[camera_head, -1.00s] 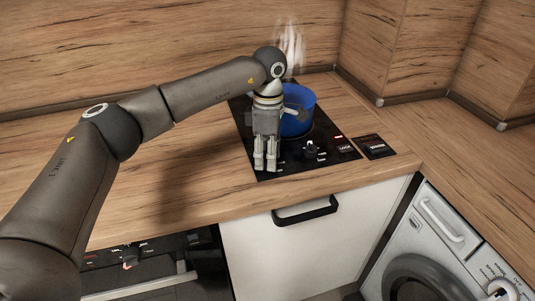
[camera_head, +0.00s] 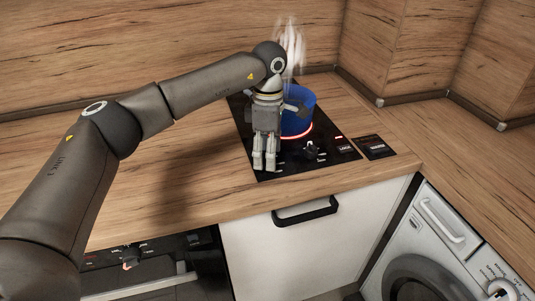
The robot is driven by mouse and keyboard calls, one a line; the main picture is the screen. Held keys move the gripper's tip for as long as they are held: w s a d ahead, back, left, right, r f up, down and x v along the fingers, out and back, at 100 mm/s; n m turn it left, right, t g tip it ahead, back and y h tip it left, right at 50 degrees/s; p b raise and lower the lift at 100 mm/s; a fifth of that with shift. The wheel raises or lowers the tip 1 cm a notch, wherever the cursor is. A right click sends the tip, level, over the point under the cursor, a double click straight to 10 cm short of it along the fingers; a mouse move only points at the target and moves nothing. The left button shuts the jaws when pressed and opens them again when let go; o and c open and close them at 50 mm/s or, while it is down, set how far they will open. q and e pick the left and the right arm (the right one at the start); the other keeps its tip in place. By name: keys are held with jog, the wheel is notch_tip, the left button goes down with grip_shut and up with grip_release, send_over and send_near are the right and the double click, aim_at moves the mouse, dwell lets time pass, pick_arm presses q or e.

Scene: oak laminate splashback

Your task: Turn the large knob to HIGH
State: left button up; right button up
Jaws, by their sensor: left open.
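A black cooktop (camera_head: 248,128) is set into the wooden counter, with a blue pot (camera_head: 300,112) on it and a red glowing ring around the pot's base. A dark knob (camera_head: 312,151) with markings around it stands on the cooktop's front part. My left gripper (camera_head: 264,162) points down over the cooktop's front left, left of that knob and apart from it. Its fingers are open. Whatever lies directly behind the fingers is hidden, so I cannot tell whether another knob is there. My right gripper is not in view.
Steam (camera_head: 291,45) rises above the pot. A small dark panel (camera_head: 375,147) lies right of the cooktop. An oven (camera_head: 190,240) with a knob is below left, a white drawer front (camera_head: 315,240) in the middle, and a washing machine (camera_head: 440,225) at right.

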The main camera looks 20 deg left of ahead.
pick_arm(q)
notch_tip(320, 180, up, 11)
jog(key=shift+w, duration=0.3)
